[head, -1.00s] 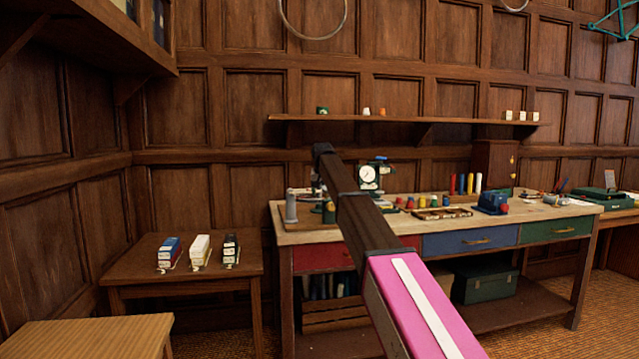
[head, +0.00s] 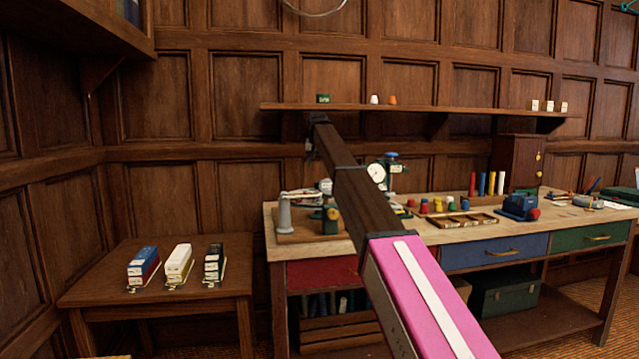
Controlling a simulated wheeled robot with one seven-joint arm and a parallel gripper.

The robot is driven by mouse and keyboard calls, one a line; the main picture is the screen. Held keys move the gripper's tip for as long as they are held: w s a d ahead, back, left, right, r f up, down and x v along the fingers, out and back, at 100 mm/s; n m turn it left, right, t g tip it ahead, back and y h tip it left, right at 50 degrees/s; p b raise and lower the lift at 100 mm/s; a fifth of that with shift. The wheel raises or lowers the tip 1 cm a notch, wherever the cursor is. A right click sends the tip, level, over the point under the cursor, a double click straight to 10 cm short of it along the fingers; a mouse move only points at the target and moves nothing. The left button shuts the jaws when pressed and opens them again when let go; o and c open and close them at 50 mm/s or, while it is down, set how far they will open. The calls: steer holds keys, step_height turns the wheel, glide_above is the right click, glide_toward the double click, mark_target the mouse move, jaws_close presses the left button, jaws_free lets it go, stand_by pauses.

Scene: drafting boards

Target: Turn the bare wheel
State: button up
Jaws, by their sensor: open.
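A thin pale ring, a bare wheel rim by its look, hangs high on the panelled wall; only the lower arc of this bare wheel (head: 315,14) shows at the top edge of the head view. My arm reaches forward over the workbench (head: 450,236). My gripper (head: 310,150) is at its far end, small and mostly hidden behind the dark wrist, in front of the wall just below the shelf. It is open and apart from the ring, well below it. I see nothing held in it.
A wooden shelf (head: 460,112) with small blocks runs along the wall near my wrist. The bench holds a grey post fixture (head: 284,215), a white dial gauge (head: 377,173) and a blue vise (head: 518,206). A side table (head: 100,283) with three small boxes stands left.

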steer(key=x, duration=1)
steer(key=shift+w+f, duration=0.2)
steer(key=shift+f, duration=0.1)
jaws_close()
steer(key=shift+a, duration=0.1)
